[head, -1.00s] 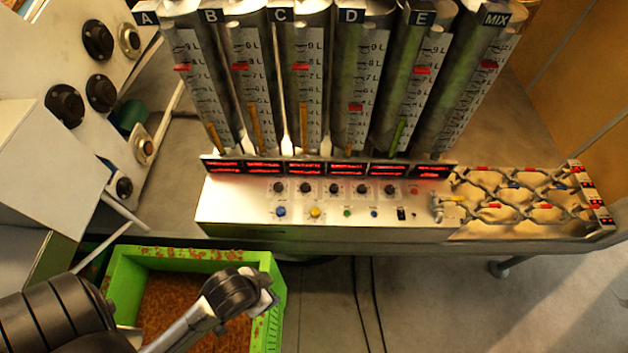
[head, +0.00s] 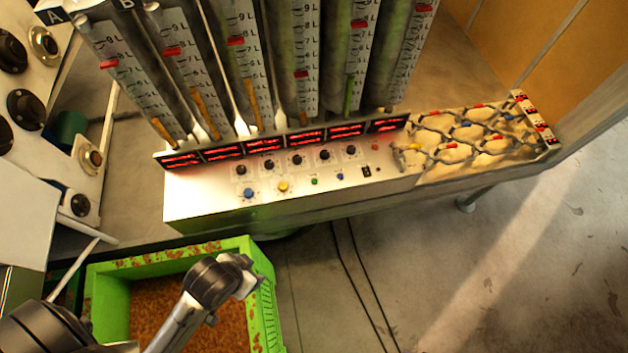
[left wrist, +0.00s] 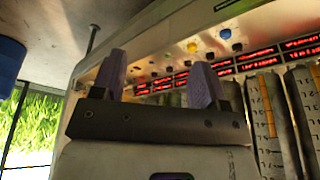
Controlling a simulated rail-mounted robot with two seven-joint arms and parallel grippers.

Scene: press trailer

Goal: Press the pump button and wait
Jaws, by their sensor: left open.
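The control panel (head: 290,190) is a pale metal box with a row of black knobs and, below it, small coloured buttons: blue (head: 248,193), yellow (head: 283,186), green (head: 314,181) and another blue (head: 340,176). I cannot read which one is the pump button. The end of my left arm (head: 240,275) is over the green crate, below and in front of the panel; its fingers are not clear there. In the left wrist view my left gripper (left wrist: 158,78) is open and empty, its two purplish fingers apart, with the panel's yellow (left wrist: 192,46) and blue (left wrist: 225,34) buttons beyond.
Tall graduated tubes (head: 238,45) with red markers stand behind the panel, above red digital displays (head: 262,144). A wire-mesh section (head: 480,135) is at the right. The green crate (head: 270,310) holds brown material. Dark cables hang in front; the floor (head: 480,280) at right is clear.

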